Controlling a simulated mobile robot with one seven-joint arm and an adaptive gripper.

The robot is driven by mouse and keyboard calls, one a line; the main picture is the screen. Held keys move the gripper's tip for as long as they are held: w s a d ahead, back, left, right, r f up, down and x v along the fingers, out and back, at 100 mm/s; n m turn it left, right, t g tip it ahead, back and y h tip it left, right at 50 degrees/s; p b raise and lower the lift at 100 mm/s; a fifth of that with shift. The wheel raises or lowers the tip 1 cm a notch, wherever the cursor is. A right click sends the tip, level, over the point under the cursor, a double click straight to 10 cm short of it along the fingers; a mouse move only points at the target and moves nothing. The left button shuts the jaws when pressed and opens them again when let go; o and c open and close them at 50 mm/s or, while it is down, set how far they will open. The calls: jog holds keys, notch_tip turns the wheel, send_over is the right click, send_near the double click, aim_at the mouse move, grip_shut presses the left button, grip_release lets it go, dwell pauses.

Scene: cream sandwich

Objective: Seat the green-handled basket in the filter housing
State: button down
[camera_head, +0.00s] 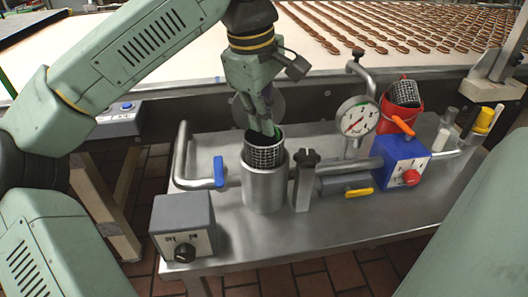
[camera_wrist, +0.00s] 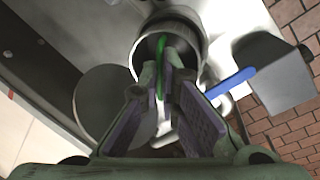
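The mesh basket (camera_head: 265,152) stands upright, partly inside the mouth of the steel filter housing (camera_head: 265,187); its upper mesh shows above the rim. Its green handle (camera_head: 276,131) rises at the top, and the handle also shows in the wrist view (camera_wrist: 161,55) between my fingertips. My gripper (camera_head: 265,124) is directly above the basket, pointing down, with its fingers close together around the handle. The housing's round mouth (camera_wrist: 199,38) shows around the basket in the wrist view. The lower part of the basket is hidden inside the housing.
A round lid-like disc (camera_wrist: 103,105) is beside the housing. A blue-handled valve (camera_head: 218,170), a dark clamp post (camera_head: 305,178) and a pressure gauge (camera_head: 357,117) stand close by. A red bucket (camera_head: 400,113) holds another mesh basket. The table front (camera_head: 300,230) is clear.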

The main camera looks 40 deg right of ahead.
aim_at(264, 153)
jog(key=shift+f, duration=3.9)
jog(key=shift+f, duration=0.1)
jog(key=c, duration=1.8)
grip_release()
jog(key=r, duration=0.4)
jog(key=a+r, duration=0.1)
jog(key=r, duration=0.3)
jog(key=a+r, duration=0.1)
jog(key=r, duration=0.3)
jog(key=shift+s+a, duration=0.15)
jog(key=shift+s, duration=0.15)
